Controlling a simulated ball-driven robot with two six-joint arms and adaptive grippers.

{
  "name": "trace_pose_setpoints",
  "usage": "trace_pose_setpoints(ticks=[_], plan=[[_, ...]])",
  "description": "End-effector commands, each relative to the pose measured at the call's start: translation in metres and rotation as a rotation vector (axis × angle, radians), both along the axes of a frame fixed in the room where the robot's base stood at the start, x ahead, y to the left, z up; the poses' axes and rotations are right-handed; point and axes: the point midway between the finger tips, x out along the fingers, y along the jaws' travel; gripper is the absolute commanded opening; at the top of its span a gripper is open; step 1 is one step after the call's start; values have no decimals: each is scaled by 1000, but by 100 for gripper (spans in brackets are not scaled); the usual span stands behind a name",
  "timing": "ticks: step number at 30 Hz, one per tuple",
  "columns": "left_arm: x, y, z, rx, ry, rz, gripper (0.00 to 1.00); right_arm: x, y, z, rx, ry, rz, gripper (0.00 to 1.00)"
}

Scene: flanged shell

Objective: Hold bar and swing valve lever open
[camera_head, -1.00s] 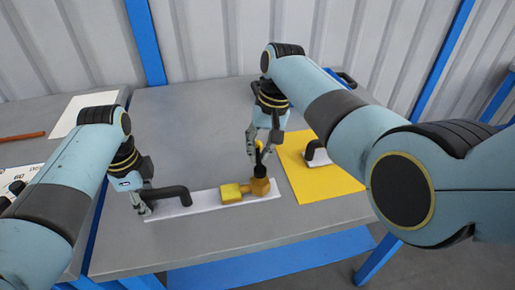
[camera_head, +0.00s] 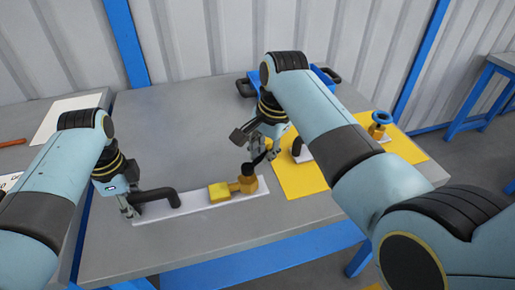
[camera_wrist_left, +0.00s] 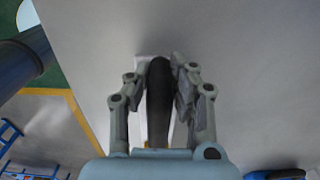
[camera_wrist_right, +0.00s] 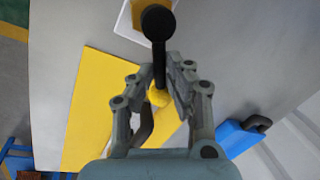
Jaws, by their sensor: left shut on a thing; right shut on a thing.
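A white base strip (camera_head: 200,203) on the grey table carries a black bar handle (camera_head: 155,195) and a yellow valve with a block (camera_head: 219,192) and a body (camera_head: 248,184). My left gripper (camera_head: 128,206) is shut on the bar's left end; in the left wrist view the black bar (camera_wrist_left: 158,100) sits between the fingers. My right gripper (camera_head: 266,154) is shut on the black valve lever near its yellow end. In the right wrist view, the lever (camera_wrist_right: 159,60) runs from a black round hub (camera_wrist_right: 157,22) to a yellow knob (camera_wrist_right: 158,97) between the fingers.
A yellow mat (camera_head: 300,182) lies right of the strip, with a white plate and black handle partly hidden by my right arm. A blue-wheeled yellow valve (camera_head: 379,122) stands on its far right. A blue tray with black handles (camera_head: 245,87) is at the back.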

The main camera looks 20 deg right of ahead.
Motion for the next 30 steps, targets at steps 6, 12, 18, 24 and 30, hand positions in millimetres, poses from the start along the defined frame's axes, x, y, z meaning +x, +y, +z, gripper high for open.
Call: trace_pose_setpoints(ticks=[6,12,18,24,30], plan=[[-2,0,-2,1,5,0,0,-5,-3,-1,-3,-1,-110,0],[-2,0,-2,1,5,0,0,-7,-4,0,-2,0,-163,0],[-2,0,-2,1,5,0,0,-8,-5,0,-2,0,-180,0],[-2,1,-2,1,5,0,0,-8,-5,0,-2,0,-180,0],[-2,1,-2,2,5,0,0,-8,-5,0,-2,0,-179,25]])
